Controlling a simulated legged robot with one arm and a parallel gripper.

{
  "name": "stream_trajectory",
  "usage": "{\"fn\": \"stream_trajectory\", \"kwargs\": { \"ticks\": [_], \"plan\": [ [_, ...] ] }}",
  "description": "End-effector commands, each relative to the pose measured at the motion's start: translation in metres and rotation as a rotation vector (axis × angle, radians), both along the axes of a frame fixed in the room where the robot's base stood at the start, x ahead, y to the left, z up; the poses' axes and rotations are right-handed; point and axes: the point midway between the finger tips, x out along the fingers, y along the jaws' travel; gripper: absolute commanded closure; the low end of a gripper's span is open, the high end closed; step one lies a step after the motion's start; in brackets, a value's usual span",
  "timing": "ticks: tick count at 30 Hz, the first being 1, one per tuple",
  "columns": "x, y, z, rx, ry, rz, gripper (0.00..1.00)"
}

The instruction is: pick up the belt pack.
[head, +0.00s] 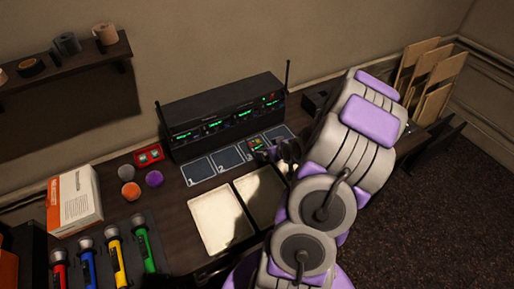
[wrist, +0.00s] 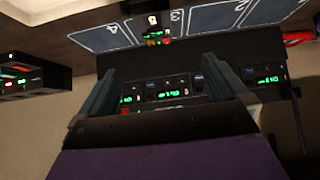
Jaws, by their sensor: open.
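The belt pack (head: 257,143) is a small dark unit with green, yellow and red marks. It stands on the numbered pad 3, in front of the receiver rack. In the wrist view, which is upside down, the belt pack (wrist: 154,27) shows at top centre, beyond and between the fingertips. My gripper (head: 287,150) is just right of the belt pack in the head view, partly hidden by my arm. In the wrist view my gripper (wrist: 160,66) has its two dark fingers wide apart with nothing between them.
A black receiver rack (head: 225,115) with antennas stands behind the pads. Two flat panels (head: 221,217) lie in front. Several coloured microphones (head: 115,255), a white-orange box (head: 75,200) and coloured discs (head: 131,190) are at left. Another black unit (wrist: 30,78) shows in the wrist view.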

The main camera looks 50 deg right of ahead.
Motion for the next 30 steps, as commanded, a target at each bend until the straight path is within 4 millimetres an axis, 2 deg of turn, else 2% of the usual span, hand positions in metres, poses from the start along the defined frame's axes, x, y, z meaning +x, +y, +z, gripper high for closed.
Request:
{"fn": "stream_trajectory", "kwargs": {
  "ticks": [5, 18, 30],
  "plan": [
    [0.011, -0.007, -0.017, 0.003, -0.01, -0.003, 0.0],
    [0.067, -0.026, -0.076, 0.003, -0.01, -0.003, 0.0],
    [0.09, -0.035, -0.096, -0.001, -0.013, -0.004, 0.0]
  ]
}}
